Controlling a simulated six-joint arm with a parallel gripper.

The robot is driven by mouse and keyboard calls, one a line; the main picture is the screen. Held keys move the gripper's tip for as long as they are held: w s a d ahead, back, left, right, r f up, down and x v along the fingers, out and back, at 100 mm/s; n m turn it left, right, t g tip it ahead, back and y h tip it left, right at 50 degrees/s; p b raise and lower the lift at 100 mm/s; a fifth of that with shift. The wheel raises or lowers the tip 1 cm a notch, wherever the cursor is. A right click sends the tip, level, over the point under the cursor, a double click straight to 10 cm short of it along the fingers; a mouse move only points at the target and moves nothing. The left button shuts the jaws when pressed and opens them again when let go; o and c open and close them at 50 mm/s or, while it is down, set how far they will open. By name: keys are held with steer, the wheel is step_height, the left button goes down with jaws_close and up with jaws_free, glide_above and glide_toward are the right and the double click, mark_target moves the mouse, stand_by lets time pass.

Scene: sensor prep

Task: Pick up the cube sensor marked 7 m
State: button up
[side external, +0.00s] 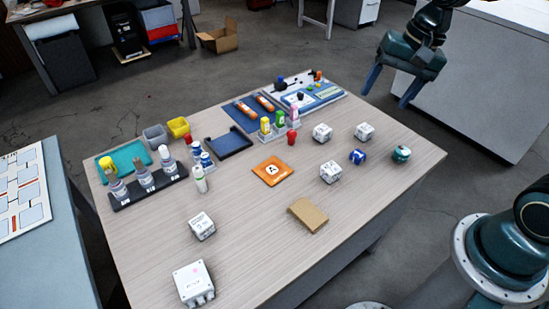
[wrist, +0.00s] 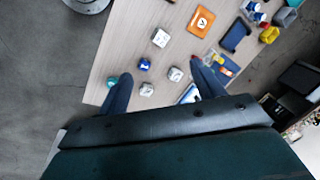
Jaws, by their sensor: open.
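Several white cube sensors with dark print lie on the wooden table; the print is too small to tell which is marked 7 m. In the side external view, one cube (side external: 322,132) is at the back, another (side external: 364,131) is right of it, a third (side external: 330,172) is nearer the middle, and another (side external: 202,226) is at the front left. The first three also show in the wrist view (wrist: 176,73), (wrist: 146,89), (wrist: 160,37). My gripper (side external: 392,88) is open and empty, above and beyond the table's back right edge. Its fingers also show in the wrist view (wrist: 161,74).
A blue cylinder (side external: 357,156) and a teal round item (side external: 400,153) lie close to the cubes. An orange card (side external: 272,170), a brown pad (side external: 308,215), a bottle rack (side external: 150,187) and a white box (side external: 193,283) also occupy the table (side external: 255,245). The right front is clear.

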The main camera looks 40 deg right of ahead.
steer(key=w+d+f+m+g+y, duration=0.1)
steer(key=w+d+f+m, duration=0.1)
steer(key=w+f+m, duration=0.4)
steer(key=m+g+y, duration=0.1)
steer(key=m+y, duration=0.1)
steer(key=m, duration=0.2)
glide_toward(332, 167)
steer(key=v, duration=0.3)
steer(key=shift+w+r, duration=0.1)
steer(key=shift+w, duration=0.2)
steer(key=shift+x, duration=4.25)
steer(key=shift+s, duration=0.2)
steer(key=shift+x, duration=2.65)
steer(key=shift+s+d, duration=0.1)
